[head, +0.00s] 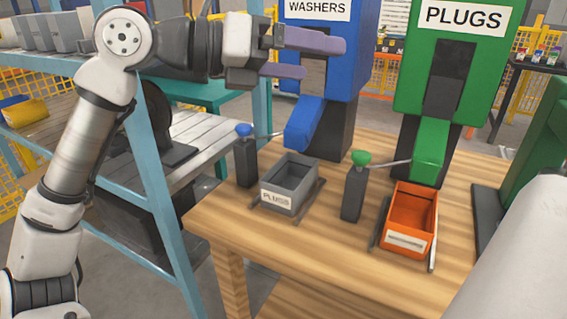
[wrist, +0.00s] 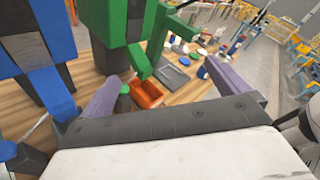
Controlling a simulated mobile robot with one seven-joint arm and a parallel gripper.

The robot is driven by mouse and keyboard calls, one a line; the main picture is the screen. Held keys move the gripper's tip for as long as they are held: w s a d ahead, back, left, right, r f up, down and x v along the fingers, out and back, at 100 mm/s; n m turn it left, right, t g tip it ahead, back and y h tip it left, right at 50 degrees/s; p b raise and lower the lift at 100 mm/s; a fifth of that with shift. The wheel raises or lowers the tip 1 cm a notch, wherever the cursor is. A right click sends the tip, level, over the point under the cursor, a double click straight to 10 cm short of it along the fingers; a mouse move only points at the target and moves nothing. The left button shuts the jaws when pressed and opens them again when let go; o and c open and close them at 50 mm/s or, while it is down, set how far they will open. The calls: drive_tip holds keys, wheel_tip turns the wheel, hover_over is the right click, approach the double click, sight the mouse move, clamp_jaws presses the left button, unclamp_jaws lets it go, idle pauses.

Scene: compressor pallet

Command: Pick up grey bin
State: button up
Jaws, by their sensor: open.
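My gripper (head: 325,58) is open with purple fingers, one above the other in the head view. It is empty, well above the bin and in front of the blue dispenser. In the wrist view my gripper (wrist: 165,92) shows its fingers spread wide with nothing between them. I cannot make out the labelled grey bin in the wrist view.
The blue dispenser (head: 352,72) and green "PLUGS" dispenser (head: 410,85) stand behind. An orange bin (head: 409,218) is at right. Lever posts with a blue knob (head: 243,130) and a green knob (head: 361,157) flank the grey bin. A blue rack post (head: 150,140) stands at left.

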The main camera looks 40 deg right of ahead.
drive_tip(key=w+d+f+n+t+y, duration=0.1)
drive_tip(key=w+d+f+t+y, duration=0.2)
drive_tip(key=f, duration=0.6)
drive_tip(key=w+d+f+n+t+y+b, duration=0.1)
drive_tip(key=w+d+f+y, duration=0.3)
drive_tip(key=f, duration=0.6)
drive_tip(key=w+d+f+n+t+y, duration=0.2)
drive_tip(key=w+d+f+t+y, duration=0.1)
drive_tip(key=w+f, duration=0.4)
drive_tip(key=shift+w+d+f+t+b, duration=0.1)
drive_tip(key=shift+d+f+t, duration=0.15)
drive_tip(key=shift+f, duration=0.3)
drive_tip(key=shift+w+d+f+t+b, duration=0.1)
drive_tip(key=shift+d+f+t, duration=0.15)
drive_tip(key=shift+f, duration=0.35)
drive_tip(key=shift+d+f+t+b, duration=0.1)
drive_tip(key=shift+d+f+t, duration=0.15)
drive_tip(key=shift+f, duration=0.5)
drive_tip(key=shift+f, duration=0.25)
drive_tip(key=shift+c, duration=0.4)
drive_tip(key=c, duration=0.8)
drive_tip(key=shift+r, duration=0.1)
